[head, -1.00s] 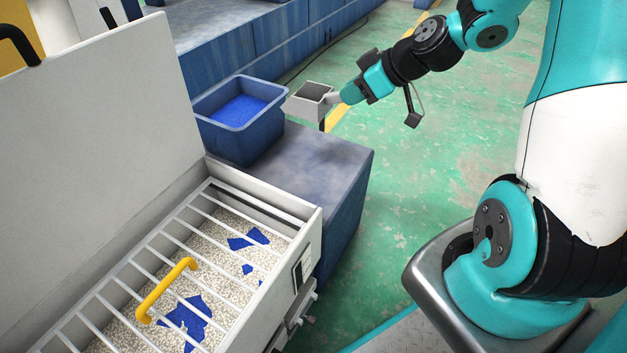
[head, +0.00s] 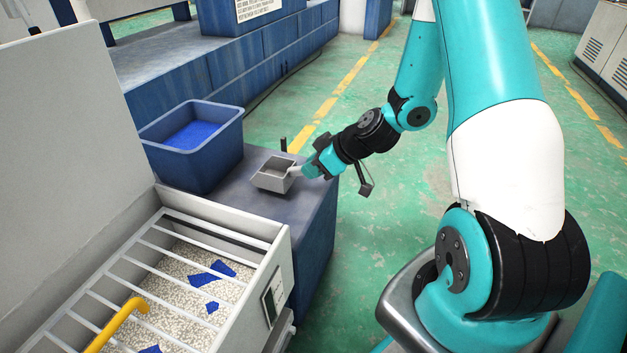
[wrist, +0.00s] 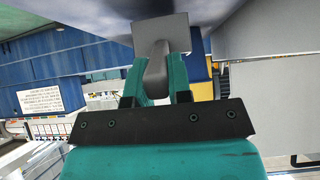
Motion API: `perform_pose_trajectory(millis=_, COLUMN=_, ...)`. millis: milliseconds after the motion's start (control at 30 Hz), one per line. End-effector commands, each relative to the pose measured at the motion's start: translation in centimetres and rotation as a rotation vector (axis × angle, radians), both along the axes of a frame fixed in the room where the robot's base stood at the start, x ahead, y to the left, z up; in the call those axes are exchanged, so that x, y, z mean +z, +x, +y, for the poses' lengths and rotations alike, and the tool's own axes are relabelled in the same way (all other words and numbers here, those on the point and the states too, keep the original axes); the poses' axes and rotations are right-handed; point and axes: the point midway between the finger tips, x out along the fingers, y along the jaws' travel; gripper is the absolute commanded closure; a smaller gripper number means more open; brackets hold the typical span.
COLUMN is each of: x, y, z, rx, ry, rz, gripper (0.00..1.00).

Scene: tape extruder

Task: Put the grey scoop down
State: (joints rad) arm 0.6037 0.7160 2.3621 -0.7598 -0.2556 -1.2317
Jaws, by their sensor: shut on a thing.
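The grey scoop (head: 273,176) is a small square open-topped box with a short handle. In the head view it is at the top of the blue-grey stand (head: 243,205), upright and looking empty; I cannot tell whether its base touches the surface. My gripper (head: 304,171) is shut on the scoop's handle from the right. In the wrist view the scoop (wrist: 160,32) shows ahead with its handle between the two teal fingers (wrist: 160,80). The underside of the scoop is hidden.
A blue bin (head: 192,150) with blue pellets stands left of the scoop on the same stand. In front is a hopper (head: 190,280) with white pellets, blue pieces, bars and a yellow handle (head: 115,325). Bare stand top lies around the scoop.

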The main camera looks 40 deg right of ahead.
Motion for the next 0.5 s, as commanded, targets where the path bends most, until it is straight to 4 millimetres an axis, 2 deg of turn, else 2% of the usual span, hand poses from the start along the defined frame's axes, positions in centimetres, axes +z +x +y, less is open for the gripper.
perform_pose_trajectory(millis=33, x=-1.4, y=0.0, z=0.0, rx=-0.001, ry=0.003, rz=0.003, gripper=1.0)
perform_pose_trajectory(millis=133, x=-2.9, y=0.0, z=0.0, rx=0.0, ry=0.003, rz=0.003, gripper=1.0)
perform_pose_trajectory(millis=500, x=-3.2, y=0.0, z=0.0, rx=0.001, ry=0.001, rz=0.0, gripper=1.0)
